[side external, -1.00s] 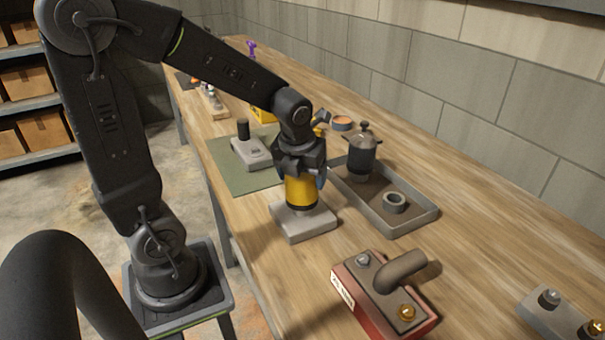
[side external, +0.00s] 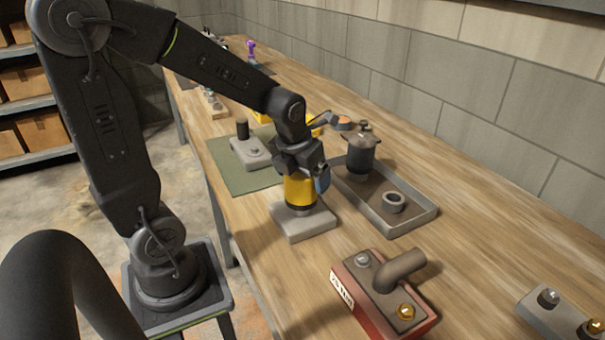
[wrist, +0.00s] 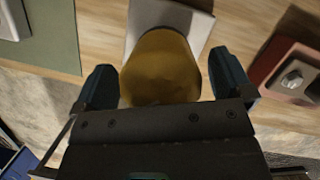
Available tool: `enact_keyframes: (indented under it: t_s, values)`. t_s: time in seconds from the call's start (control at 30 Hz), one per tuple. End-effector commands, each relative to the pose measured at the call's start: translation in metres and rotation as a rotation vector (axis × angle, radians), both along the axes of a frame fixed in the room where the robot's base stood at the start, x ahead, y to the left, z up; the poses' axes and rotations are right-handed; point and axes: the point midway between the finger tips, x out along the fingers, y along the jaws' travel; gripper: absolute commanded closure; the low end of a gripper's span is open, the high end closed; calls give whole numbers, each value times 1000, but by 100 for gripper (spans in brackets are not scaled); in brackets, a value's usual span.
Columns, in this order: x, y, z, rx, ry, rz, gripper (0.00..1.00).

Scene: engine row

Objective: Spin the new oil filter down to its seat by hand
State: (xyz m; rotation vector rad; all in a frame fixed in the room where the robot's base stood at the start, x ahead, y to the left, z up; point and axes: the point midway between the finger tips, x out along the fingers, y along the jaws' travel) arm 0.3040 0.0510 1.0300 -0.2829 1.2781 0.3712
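The yellow oil filter (side external: 299,190) with a dark lower rim stands upright on a grey square base block (side external: 304,224) on the bench. Its rounded top (wrist: 160,68) shows in the wrist view. My gripper (side external: 305,178) is above it, pointing down, with one finger on each side. In the wrist view my gripper (wrist: 164,75) shows a narrow gap between the right finger and the filter; the left finger looks very close to it. The fingers look open around the filter. The seam between filter and base is too small to judge.
A grey tray (side external: 425,218) right of the filter holds a dark canister (side external: 361,155) and a ring (side external: 395,201). A red block with a bent pipe (side external: 385,295) stands in front. A green mat (side external: 222,158) with a grey fixture (side external: 251,152) lies at left.

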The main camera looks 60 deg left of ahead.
Motion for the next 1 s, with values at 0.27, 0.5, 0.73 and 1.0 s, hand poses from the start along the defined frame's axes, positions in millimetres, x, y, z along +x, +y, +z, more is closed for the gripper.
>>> enact_keyframes:
  t_s: [0.27, 0.5, 0.73, 1.0]
  values:
    - [0, 0, 2, 0, -1, 0, 0]
    - [-7, -3, 32, 2, -8, 0, 0]
    - [-20, -9, 83, 3, -8, -1, 0]
    - [-31, -14, 124, 2, -3, -1, 0]
